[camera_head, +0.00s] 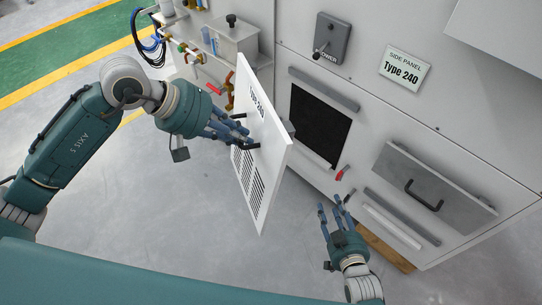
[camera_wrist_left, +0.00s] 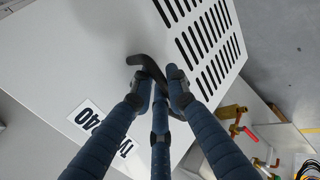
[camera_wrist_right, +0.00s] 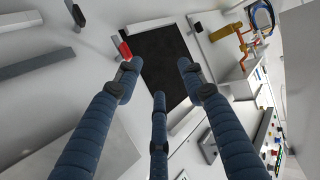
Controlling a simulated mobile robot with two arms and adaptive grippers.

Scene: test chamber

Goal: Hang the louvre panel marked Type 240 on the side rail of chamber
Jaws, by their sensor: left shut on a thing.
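The white louvre panel (camera_head: 272,135) marked Type 240 hangs in the air, tilted, in front of the chamber (camera_head: 370,110). My left gripper (camera_head: 246,136) is shut on the panel's black handle (camera_wrist_left: 148,66); the left wrist view shows the fingers around it, between the slots and the label. The opening also shows in the right wrist view (camera_wrist_right: 165,65). My right gripper (camera_head: 336,211) is open and empty, low before the chamber, apart from the panel.
A SIDE PANEL Type 240 sign (camera_head: 405,70) and POWER switch box (camera_head: 331,38) are on the chamber. A red-tipped latch (camera_head: 341,173) sits near the opening. A grey panel with black handle (camera_head: 425,195) sticks out at right. Valves and pipes (camera_head: 193,53) stand behind the left gripper.

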